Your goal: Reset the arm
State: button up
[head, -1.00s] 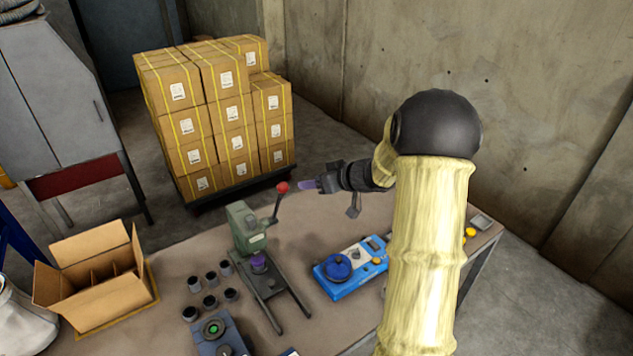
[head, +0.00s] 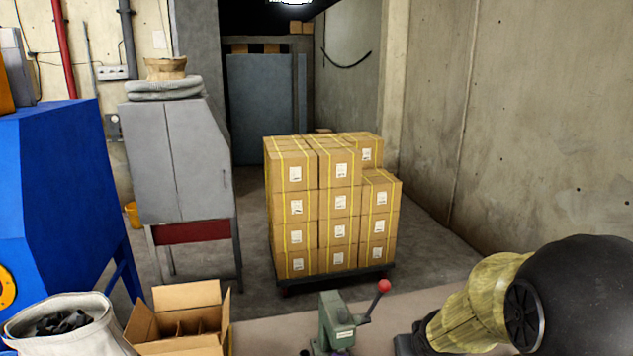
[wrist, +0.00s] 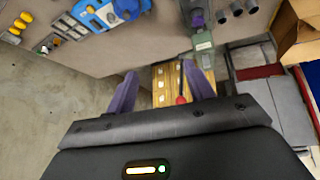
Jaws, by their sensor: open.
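My arm (head: 480,300) shows at the lower right of the head view, with its dark joint and yellowish sleeve. Its gripper end runs off the bottom of that view. In the wrist view my gripper (wrist: 163,88) has its two purple fingers apart, with nothing between them. The green lever press (head: 338,322) with a red knob (head: 384,286) stands at the bottom of the head view, left of my arm. In the wrist view the red knob shows beyond the gap between the fingers, and the press (wrist: 203,45) is above the right finger.
Strapped cartons (head: 320,205) stand on a dark pallet behind the table. An open divided box (head: 180,318) and a white bag (head: 65,325) are at lower left. A blue device (wrist: 105,12) and small dark cups (wrist: 235,10) show in the wrist view. Open floor lies right of the cartons.

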jog(key=s+a+f+g, duration=0.2)
jog(key=s, duration=0.4)
jog(key=s+a+f+g+b, duration=0.1)
jog(key=s+a+f+g, duration=0.1)
jog(key=s, duration=0.5)
jog(key=shift+a+y, duration=0.4)
jog(key=shift+a, duration=0.3)
jog(key=shift+s, duration=0.1)
dwell(0.6)
